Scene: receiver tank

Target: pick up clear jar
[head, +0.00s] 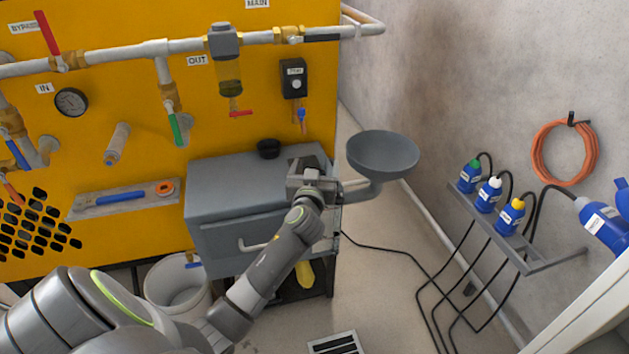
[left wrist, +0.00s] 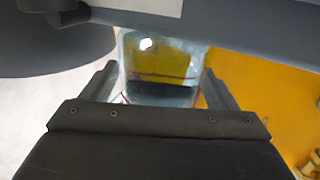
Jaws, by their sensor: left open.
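The clear jar (left wrist: 160,68) shows in the left wrist view, with yellow and a dark band visible in or through its see-through wall. My left gripper (left wrist: 157,88) is open, with one dark finger on each side of the jar. I cannot tell whether the fingers touch it. In the head view my left gripper (head: 316,175) is at the right end of the grey cabinet top, just left of the grey funnel. I cannot make out the jar there; the gripper probably hides it. My right gripper is not in view.
The grey funnel (head: 383,152) on its bent arm stands close right of the gripper. The yellow panel (head: 215,140) with pipes and valves rises behind.

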